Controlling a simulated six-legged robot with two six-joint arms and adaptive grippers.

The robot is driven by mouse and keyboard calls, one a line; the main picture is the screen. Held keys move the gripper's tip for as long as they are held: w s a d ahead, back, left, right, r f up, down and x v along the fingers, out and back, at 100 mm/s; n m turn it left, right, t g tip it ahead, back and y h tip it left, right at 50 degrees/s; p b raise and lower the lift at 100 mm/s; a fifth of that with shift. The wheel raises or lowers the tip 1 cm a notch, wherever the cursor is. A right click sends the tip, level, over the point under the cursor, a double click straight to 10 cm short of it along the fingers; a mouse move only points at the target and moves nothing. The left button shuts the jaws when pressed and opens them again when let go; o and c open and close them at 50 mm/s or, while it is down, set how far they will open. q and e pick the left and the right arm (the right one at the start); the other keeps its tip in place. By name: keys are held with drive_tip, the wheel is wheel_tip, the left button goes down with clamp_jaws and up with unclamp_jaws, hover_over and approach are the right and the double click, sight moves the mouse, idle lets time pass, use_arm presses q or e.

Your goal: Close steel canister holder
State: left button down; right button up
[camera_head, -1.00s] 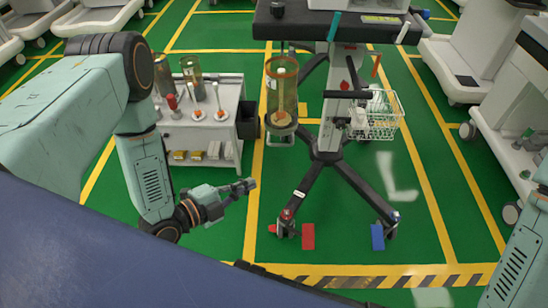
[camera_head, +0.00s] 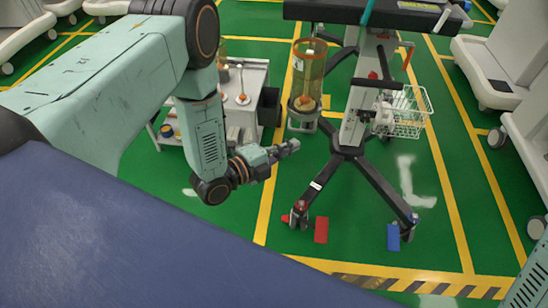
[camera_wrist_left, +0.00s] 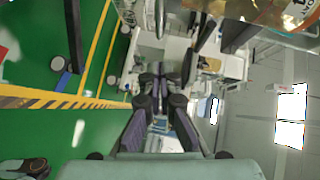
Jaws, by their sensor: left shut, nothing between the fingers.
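The canister holder (camera_head: 303,122) is a steel-grey bracket low on the left side of the dark-topped cart. A tall amber see-through canister (camera_head: 308,75) with a white label stands upright in it. Whether the holder is open or shut is too small to tell. My left gripper (camera_head: 292,147) is shut and empty, pointing right, just below and left of the holder in the picture and apart from it. Its dark fingers (camera_wrist_left: 160,78) show in the left wrist view, with part of the amber canister (camera_wrist_left: 272,10) at top right. My right gripper is out of view.
The cart's black legs (camera_head: 347,158) spread on castors over the green floor. A white wire basket (camera_head: 405,112) hangs on its right side. A grey side table (camera_head: 245,75) stands behind my left arm. Grey equipment (camera_head: 490,70) stands at right.

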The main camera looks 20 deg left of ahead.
use_arm(q)
drive_tip(key=w, duration=0.1)
drive_tip(key=w+b, duration=0.1)
drive_tip(key=w, duration=0.1)
drive_tip(key=w+f+b, duration=0.1)
drive_tip(key=shift+w+a, duration=0.3)
drive_tip(key=shift+w, duration=0.05)
